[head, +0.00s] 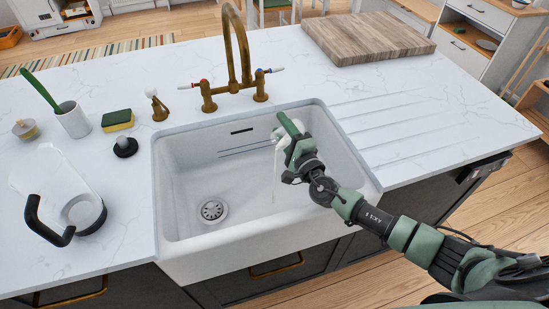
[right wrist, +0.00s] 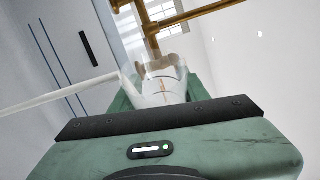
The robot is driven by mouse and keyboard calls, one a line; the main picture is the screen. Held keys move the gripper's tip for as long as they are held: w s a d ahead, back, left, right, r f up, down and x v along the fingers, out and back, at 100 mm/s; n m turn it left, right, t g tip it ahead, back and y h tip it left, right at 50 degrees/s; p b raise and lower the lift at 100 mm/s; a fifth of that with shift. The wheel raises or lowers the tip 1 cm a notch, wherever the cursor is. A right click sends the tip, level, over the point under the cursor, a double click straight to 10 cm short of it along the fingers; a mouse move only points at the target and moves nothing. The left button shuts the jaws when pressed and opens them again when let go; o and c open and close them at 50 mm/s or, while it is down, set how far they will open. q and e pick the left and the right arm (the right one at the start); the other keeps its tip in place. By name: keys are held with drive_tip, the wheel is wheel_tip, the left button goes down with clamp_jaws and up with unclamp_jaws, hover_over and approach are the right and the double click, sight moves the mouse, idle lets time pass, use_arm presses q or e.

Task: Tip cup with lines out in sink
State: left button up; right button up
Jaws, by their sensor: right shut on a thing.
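My right gripper (head: 290,142) is over the right back part of the white sink (head: 190,190). It is shut on the cup with lines (right wrist: 160,85), a pale see-through cup with thin marks, held between the green fingers. In the head view the cup (head: 278,134) is mostly hidden by the gripper. The cup is tipped, and a thin whitish stream (head: 275,178) falls from it into the sink. The stream also crosses the right wrist view (right wrist: 60,95). My left gripper is not in view.
A brass tap (head: 240,60) stands behind the sink. A clear jug with a black handle (head: 45,220), a sponge (head: 117,120), a brush in a white holder (head: 73,120) and a dark stopper (head: 125,147) are on the left counter. A wooden board (head: 367,37) lies back right.

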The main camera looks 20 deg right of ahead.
drive_tip(key=shift+s+a+r+n+t+b, duration=0.15)
drive_tip(key=shift+r+n+t+b, duration=0.2)
drive_tip(key=shift+n+b, duration=0.25)
idle(0.6)
drive_tip(key=shift+r+m+p, duration=0.15)
drive_tip(key=shift+m+p, duration=0.15)
drive_tip(key=shift+p, duration=0.45)
drive_tip(key=w+d+f+m+g+y+p, duration=0.1)
drive_tip(key=w+d+f+m+g+p, duration=0.1)
drive_tip(key=m, duration=0.4)
drive_tip(key=w+d+f+m+g+y+p, duration=0.1)
drive_tip(key=w+d+f+m+g+p, duration=0.1)
drive_tip(key=f+m+g, duration=0.3)
drive_tip(key=d+f+m+p, duration=0.1)
drive_tip(key=m, duration=0.1)
drive_tip(key=shift+d+f+m+p, duration=0.15)
drive_tip(key=shift+m+p, duration=0.15)
